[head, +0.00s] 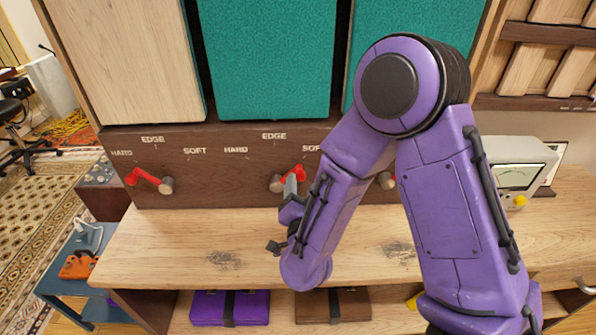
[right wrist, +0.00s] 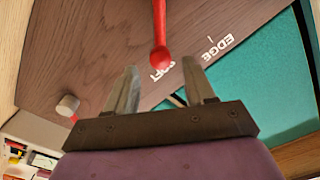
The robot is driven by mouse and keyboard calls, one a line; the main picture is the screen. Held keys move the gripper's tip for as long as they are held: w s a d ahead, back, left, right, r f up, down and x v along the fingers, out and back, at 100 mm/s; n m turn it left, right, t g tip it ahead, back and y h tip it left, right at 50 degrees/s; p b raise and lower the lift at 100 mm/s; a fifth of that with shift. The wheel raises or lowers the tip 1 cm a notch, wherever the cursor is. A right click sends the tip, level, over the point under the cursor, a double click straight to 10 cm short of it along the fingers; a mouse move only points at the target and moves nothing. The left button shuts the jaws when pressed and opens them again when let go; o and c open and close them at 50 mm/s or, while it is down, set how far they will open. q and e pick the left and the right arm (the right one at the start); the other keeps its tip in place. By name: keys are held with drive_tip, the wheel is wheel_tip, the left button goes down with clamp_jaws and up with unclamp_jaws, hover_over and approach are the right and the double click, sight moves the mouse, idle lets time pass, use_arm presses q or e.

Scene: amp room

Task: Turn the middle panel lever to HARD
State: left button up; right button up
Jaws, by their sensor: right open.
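The middle panel lever (head: 296,171) is red, with a round grey pivot (head: 277,184), on the dark wood strip under the teal panel. It points up and right, toward the SOFT label (head: 310,149); HARD (head: 236,150) is on the left and EDGE (head: 274,136) at the top. In the right wrist view the red lever (right wrist: 159,32) ends in a rounded tip beside SOFT. My right gripper (head: 291,184) is at the lever, partly covering it. Its open fingers (right wrist: 163,70) lie on either side of the line of the lever tip; contact is not clear. My left gripper is out of view.
The left lever (head: 146,179) points toward HARD. The right lever's pivot (head: 387,180) shows partly behind my right arm. The wooden shelf (head: 190,240) below is mostly clear. A meter box (head: 517,170) stands at right; purple and brown cases lie underneath.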

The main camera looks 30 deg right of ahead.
sight(300, 169)
drive_tip(key=p+x, duration=0.1)
drive_tip(key=x, duration=0.5)
drive_tip(key=shift+w+d, duration=0.1)
drive_tip(key=shift+w, duration=0.25)
clamp_jaws()
